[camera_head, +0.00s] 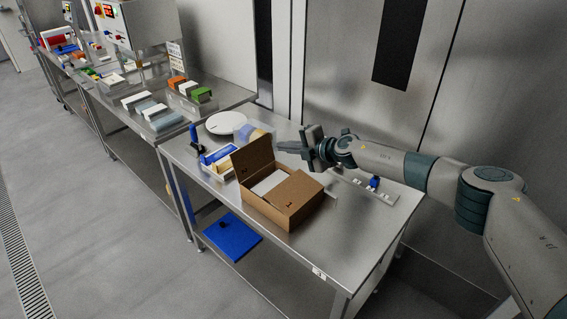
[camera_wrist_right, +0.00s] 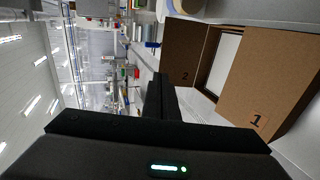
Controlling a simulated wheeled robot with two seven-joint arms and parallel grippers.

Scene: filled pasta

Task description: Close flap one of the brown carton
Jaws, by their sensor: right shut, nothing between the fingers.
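The brown carton (camera_head: 282,214) stands on the steel table. Its flap at the right (camera_head: 300,190) lies roughly flat over the right part of the opening. The other flap (camera_head: 253,158) stands up at the back left. White contents (camera_head: 268,182) show between them. In the right wrist view, flap one (camera_wrist_right: 275,80) carries a "1" and flap two (camera_wrist_right: 183,50) a "2", with the opening between. My right gripper (camera_head: 281,147) is shut and empty, above and behind the carton, near the raised flap. Contact is not visible. My left gripper is out of view.
Left of the carton are a white-and-blue bin (camera_head: 217,164) and a round white plate (camera_head: 226,122). A metal strip with a blue part (camera_head: 375,183) lies to the right. The table front right of the carton is clear. A blue tray (camera_head: 232,237) lies on the lower shelf.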

